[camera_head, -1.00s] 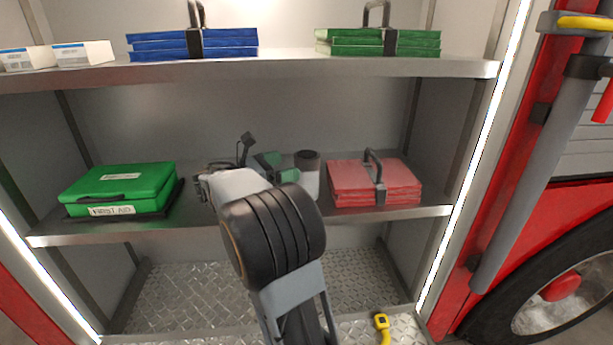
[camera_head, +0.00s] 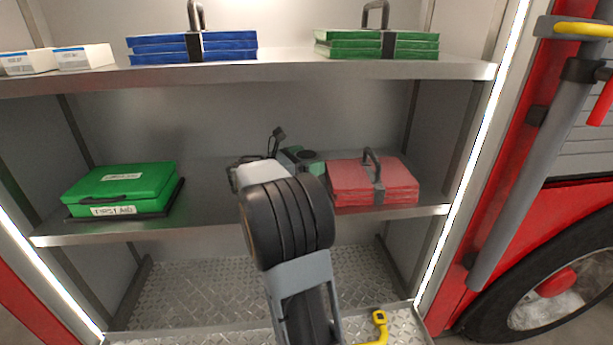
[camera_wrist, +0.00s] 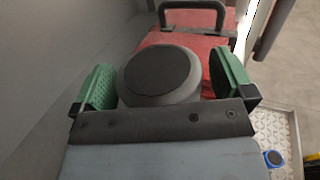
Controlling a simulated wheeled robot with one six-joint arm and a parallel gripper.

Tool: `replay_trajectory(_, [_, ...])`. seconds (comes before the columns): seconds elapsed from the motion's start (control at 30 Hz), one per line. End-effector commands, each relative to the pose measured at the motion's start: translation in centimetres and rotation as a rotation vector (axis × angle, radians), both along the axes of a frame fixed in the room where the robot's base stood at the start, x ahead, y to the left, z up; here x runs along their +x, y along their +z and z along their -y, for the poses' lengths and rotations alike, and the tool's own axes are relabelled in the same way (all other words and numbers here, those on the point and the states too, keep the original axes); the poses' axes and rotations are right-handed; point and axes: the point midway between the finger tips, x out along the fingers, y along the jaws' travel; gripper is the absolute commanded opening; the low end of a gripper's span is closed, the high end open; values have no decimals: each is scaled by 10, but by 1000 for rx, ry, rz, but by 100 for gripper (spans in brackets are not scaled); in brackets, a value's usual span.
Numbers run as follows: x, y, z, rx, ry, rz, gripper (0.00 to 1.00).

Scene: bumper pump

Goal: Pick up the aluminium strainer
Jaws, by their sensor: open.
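The aluminium strainer (camera_wrist: 160,76) is a grey round body with a dark flat top, seen from above in the wrist view. My gripper (camera_wrist: 164,82) is open, with one green finger pad on each side of the strainer. The left pad looks close to its side; the right pad seems to have a small gap. I cannot tell whether either touches. In the head view my gripper (camera_head: 303,160) is over the middle shelf.
A red folded stack with a black handle (camera_head: 372,182) lies just right of the strainer. A green first aid case (camera_head: 120,188) is at the shelf's left. The upper shelf (camera_head: 290,68) overhangs, carrying blue and green stacks. The middle shelf is clear between case and gripper.

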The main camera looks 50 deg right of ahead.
Motion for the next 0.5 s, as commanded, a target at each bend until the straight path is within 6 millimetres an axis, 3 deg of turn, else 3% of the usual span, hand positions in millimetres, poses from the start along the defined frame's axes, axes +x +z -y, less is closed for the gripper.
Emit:
replay_trajectory(0.07, [0, 0, 0, 0, 0, 0, 98])
replay_trajectory(0.5, [0, 0, 0, 0, 0, 0, 56])
